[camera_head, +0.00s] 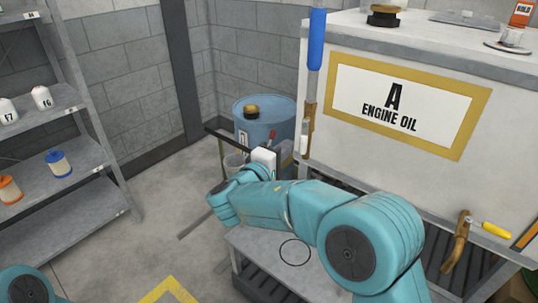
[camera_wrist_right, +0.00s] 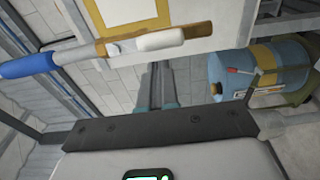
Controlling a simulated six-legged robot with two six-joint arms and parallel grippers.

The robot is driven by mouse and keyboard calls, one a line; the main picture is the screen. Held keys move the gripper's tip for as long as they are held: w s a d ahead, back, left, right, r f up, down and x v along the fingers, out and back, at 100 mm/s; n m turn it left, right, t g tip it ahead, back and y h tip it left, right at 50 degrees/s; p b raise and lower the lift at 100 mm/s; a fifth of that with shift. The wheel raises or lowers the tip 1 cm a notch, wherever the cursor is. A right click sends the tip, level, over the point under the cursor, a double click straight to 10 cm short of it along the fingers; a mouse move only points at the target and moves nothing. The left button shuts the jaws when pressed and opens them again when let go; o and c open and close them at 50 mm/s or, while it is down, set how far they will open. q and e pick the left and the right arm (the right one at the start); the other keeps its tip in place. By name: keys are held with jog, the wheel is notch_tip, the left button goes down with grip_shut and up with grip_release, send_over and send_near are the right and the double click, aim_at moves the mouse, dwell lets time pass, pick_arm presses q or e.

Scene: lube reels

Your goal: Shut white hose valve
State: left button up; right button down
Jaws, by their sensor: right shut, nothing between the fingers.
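The white hose valve hangs at the tank's left corner in the head view, with a white handle (camera_head: 304,143) beside a brass body (camera_head: 310,116) below a blue hose sleeve (camera_head: 316,42). In the right wrist view, the white handle (camera_wrist_right: 158,40) lies roughly in line with the brass part (camera_wrist_right: 115,46) and the blue sleeve (camera_wrist_right: 30,66). My right gripper (camera_wrist_right: 157,70) is shut and empty, its fingers pointing toward the handle with a visible gap in the picture. In the head view my wrist mostly hides these fingers. My left gripper is out of view.
The engine oil tank (camera_head: 350,62) fills the right side, with a yellow-handled spigot (camera_head: 495,230) low on its front. A blue drum (camera_head: 262,112) stands behind my right wrist. A shelf (camera_head: 75,180) with several small containers stands at left.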

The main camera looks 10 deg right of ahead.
jog(key=shift+d, duration=0.65)
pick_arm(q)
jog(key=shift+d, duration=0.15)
pick_arm(e)
jog(key=shift+a, duration=0.1)
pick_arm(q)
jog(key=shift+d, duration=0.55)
pick_arm(e)
jog(key=shift+s+d+n, duration=0.1)
jog(key=shift+d+n, duration=0.1)
jog(key=shift+n, duration=0.2)
